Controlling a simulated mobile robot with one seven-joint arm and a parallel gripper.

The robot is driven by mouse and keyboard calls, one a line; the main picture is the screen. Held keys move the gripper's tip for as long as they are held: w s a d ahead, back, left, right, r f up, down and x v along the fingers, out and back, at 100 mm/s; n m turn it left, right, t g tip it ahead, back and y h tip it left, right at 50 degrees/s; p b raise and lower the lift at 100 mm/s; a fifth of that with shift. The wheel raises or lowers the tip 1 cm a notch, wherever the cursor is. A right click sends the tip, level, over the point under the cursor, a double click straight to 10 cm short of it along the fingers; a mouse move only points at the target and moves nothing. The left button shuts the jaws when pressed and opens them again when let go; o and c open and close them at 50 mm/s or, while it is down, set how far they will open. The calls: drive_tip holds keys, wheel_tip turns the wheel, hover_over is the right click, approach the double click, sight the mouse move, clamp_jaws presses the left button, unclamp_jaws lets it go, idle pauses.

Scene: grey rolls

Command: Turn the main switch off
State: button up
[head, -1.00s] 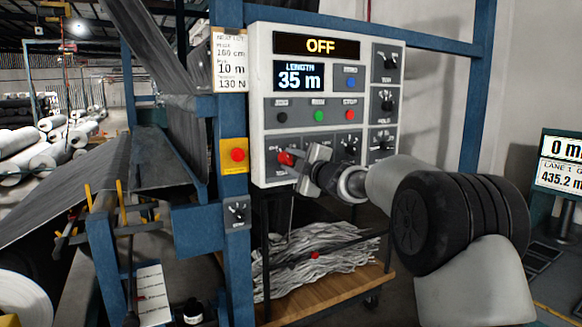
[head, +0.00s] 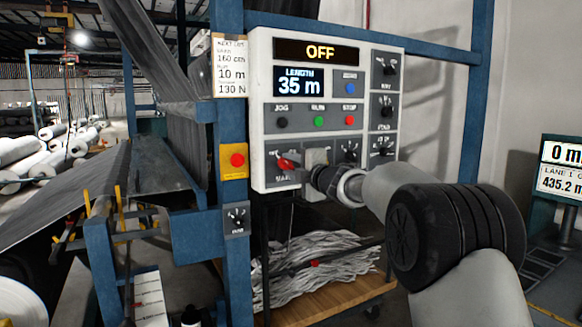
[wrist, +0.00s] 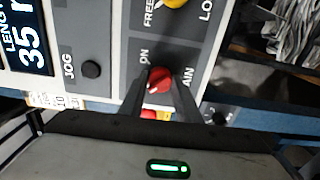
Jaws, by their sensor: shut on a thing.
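The main switch is a red rotary knob (head: 286,163) at the lower left of the white control panel (head: 262,120). In the wrist view the knob (wrist: 160,80) sits between my two fingers, beside lettering that reads "ON" and "AIN". A pale mark on it faces the lower left of that view, away from "ON". My gripper (head: 299,164) reaches in from the right and is shut on the knob; its fingertips (wrist: 160,88) flank it. The display (head: 317,51) above reads OFF.
A red button on a yellow plate (head: 237,160) is on the blue post to the left. JOG, RUN and STOP buttons (head: 319,121) sit above the knob, with other black rotary switches to the right. A cart of grey scrap (head: 315,265) stands below.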

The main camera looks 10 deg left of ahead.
drive_tip(key=o, duration=1.1)
drive_tip(key=shift+s, duration=0.1)
drive_tip(key=v, duration=1.7)
drive_tip(key=shift+s+d, duration=0.1)
drive_tip(key=shift+d, duration=0.05)
